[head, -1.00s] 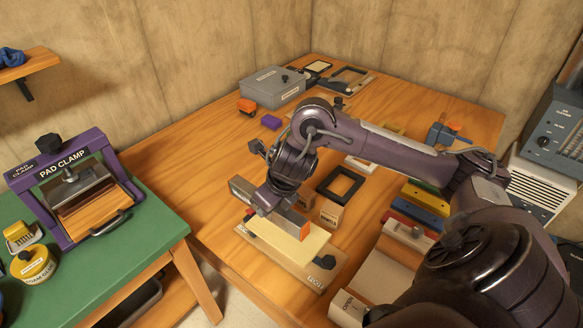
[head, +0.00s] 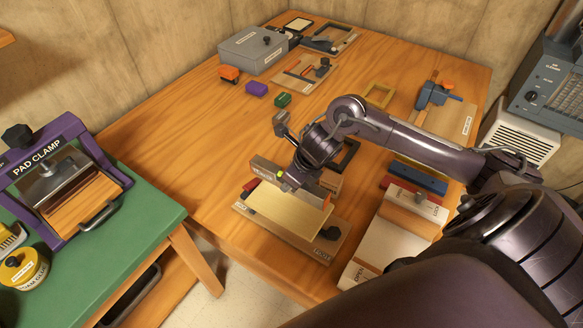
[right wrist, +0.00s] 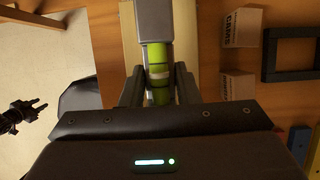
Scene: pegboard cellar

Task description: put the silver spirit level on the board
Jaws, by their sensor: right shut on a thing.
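The silver spirit level (head: 307,191) is a grey bar with an orange end and a green vial. My right gripper (head: 287,182) is shut on its middle. In the right wrist view the level (right wrist: 155,22) runs up between the fingers of the right gripper (right wrist: 158,88), green parts showing. The tan board (head: 333,238) with a cream top lies at the table's front edge, beneath and in front of the level. I cannot tell whether level and board touch.
Small tan blocks (right wrist: 242,28) and a black frame (right wrist: 290,52) lie right of the level. A board with a wooden bar (head: 378,238) lies to the right. A grey box (head: 252,50) stands at the back. The table's left middle is clear. A purple pad clamp (head: 70,170) stands on the green table.

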